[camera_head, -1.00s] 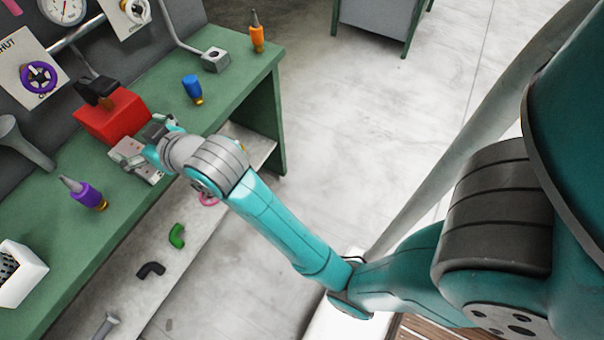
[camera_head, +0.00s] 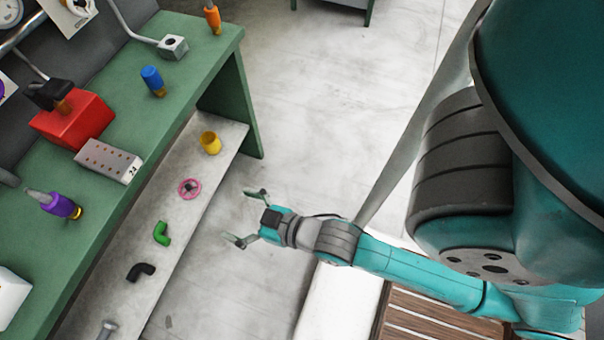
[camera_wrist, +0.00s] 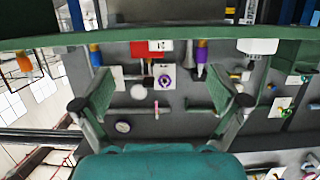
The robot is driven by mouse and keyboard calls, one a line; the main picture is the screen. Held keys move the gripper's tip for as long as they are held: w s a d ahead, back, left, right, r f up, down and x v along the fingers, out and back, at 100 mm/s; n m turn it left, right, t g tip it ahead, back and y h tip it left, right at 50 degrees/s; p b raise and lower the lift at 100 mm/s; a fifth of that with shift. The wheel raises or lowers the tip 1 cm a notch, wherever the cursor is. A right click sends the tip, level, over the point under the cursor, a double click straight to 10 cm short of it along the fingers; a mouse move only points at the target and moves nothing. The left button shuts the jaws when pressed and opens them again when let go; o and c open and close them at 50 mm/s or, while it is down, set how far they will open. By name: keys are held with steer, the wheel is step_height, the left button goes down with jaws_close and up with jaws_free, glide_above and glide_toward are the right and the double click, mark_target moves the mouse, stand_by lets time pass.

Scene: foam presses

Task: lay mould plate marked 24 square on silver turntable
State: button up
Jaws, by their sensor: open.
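The mould plate marked 24 (camera_head: 108,160) is a pale grey block with a row of small holes and the number on its end. It lies flat near the front edge of the green bench, just in front of the red box. It also appears as a small pale shape in the wrist view (camera_wrist: 160,45). My gripper (camera_head: 248,218) is open and empty, out over the floor and well apart from the plate. Its spread fingers also show in the wrist view (camera_wrist: 162,98). I cannot make out a silver turntable in either view.
The red box (camera_head: 75,122) stands behind the plate. A purple bottle (camera_head: 58,205) and a blue bottle (camera_head: 152,80) flank it on the bench. The lower shelf (camera_head: 200,185) holds a yellow cup (camera_head: 210,143), a pink wheel (camera_head: 189,188) and pipe elbows. Open floor lies right of the bench.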

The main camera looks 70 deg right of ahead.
steer(key=s+f+v, duration=0.1)
steer(key=f+v, duration=0.2)
steer(key=v, duration=1.3)
steer(key=shift+s, duration=0.25)
steer(key=shift+o, duration=0.2)
steer(key=shift+s+r, duration=0.25)
steer(key=shift+s, duration=0.25)
